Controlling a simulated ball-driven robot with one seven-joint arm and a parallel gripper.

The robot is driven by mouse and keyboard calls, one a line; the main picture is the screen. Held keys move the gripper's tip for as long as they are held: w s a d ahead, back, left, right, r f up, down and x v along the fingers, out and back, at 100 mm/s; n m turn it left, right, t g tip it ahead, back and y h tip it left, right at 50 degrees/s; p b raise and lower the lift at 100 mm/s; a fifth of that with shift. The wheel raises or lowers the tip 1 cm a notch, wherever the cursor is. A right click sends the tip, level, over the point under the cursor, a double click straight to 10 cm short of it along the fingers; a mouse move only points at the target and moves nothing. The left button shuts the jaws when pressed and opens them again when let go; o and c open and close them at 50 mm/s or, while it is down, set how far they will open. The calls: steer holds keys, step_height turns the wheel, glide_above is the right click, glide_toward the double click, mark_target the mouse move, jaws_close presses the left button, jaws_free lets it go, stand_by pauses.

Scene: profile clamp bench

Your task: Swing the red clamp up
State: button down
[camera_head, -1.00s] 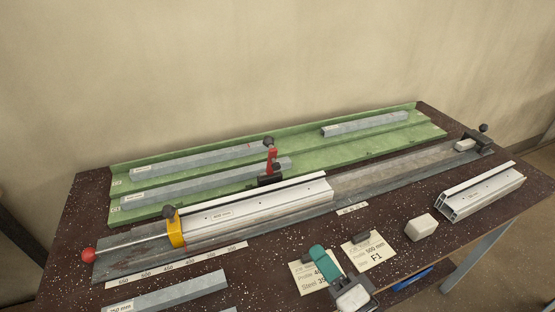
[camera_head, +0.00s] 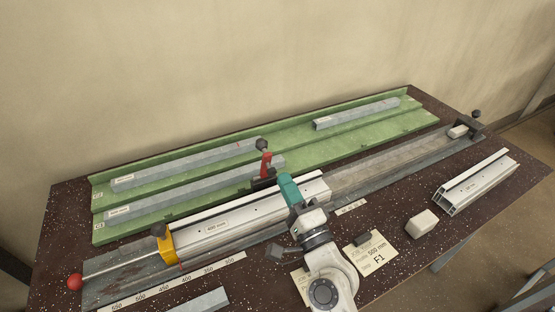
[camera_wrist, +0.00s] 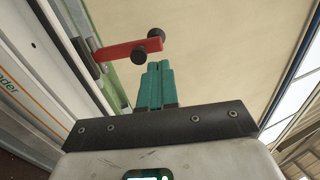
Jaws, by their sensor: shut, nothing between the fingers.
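The red clamp (camera_head: 266,163) has a black base behind the long aluminium profile (camera_head: 240,219) and a black knob at its lever's top end. In the head view its lever looks roughly upright. In the wrist view the red lever (camera_wrist: 130,49) runs sideways, with black knobs at its right end. My gripper (camera_head: 284,178) has teal fingers, shut and empty, over the profile just right of and nearer than the clamp. In the wrist view the fingertips (camera_wrist: 159,65) lie just below the knobs in the picture; I cannot tell the depth gap, and see no clear contact.
A yellow stop (camera_head: 167,249) holds the profile's left end. A green rack (camera_head: 222,181) with grey bars stands behind. A white block (camera_head: 422,223), a short profile (camera_head: 477,183) and a job card (camera_head: 384,257) lie on the right front of the speckled bench (camera_head: 60,217).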

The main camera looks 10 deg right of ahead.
mark_target(272, 156)
steer(key=shift+p+x, duration=0.35)
steer(key=shift+x, duration=2.1)
steer(key=shift+r+p, duration=0.2)
steer(key=shift+p, duration=0.3)
